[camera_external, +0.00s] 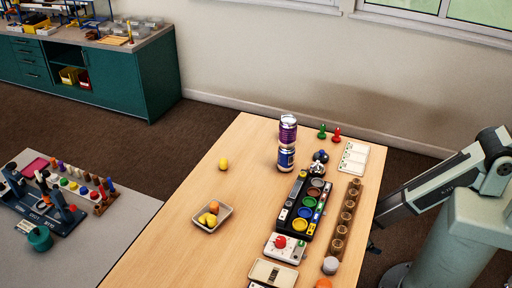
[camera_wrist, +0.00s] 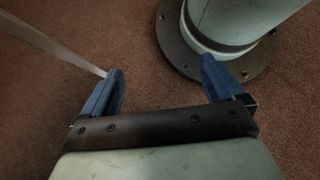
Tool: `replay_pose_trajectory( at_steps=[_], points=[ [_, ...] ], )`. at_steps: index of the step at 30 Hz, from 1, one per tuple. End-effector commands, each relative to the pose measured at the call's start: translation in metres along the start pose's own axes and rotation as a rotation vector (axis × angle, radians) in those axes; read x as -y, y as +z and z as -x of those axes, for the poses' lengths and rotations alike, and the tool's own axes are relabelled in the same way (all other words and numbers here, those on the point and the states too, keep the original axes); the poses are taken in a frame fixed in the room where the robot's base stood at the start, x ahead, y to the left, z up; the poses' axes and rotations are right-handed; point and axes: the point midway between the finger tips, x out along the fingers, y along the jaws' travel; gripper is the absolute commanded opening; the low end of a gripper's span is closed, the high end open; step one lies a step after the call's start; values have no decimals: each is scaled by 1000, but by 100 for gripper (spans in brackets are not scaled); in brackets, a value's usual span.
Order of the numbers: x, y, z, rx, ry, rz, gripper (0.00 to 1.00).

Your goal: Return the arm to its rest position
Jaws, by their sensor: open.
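My gripper shows in the wrist view (camera_wrist: 162,85) with its two blue fingers spread wide and nothing between them. It hangs over the brown carpet, beside the round foot of my base. In the external view my arm folds down at the right, past the right edge of the wooden table (camera_external: 175,245). The gripper itself is mostly hidden there, low behind the table's edge.
The table's left part is clear.

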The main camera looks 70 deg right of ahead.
Motion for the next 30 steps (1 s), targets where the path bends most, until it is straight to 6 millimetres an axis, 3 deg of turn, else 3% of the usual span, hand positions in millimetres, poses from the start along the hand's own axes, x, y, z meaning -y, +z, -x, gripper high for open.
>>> replay_pose_trajectory(
  at_steps=[1, 3, 12, 16, 30],
  points=[
    [13, 23, -6, -32, -51, -69, 95],
    [26, 39, -12, -78, -116, -168, 95],
    [69, 84, -17, -211, -350, -535, 95],
    [76, 90, -16, -232, -397, -608, 95],
    [76, 90, -16, -232, -397, -608, 95]
  ],
)
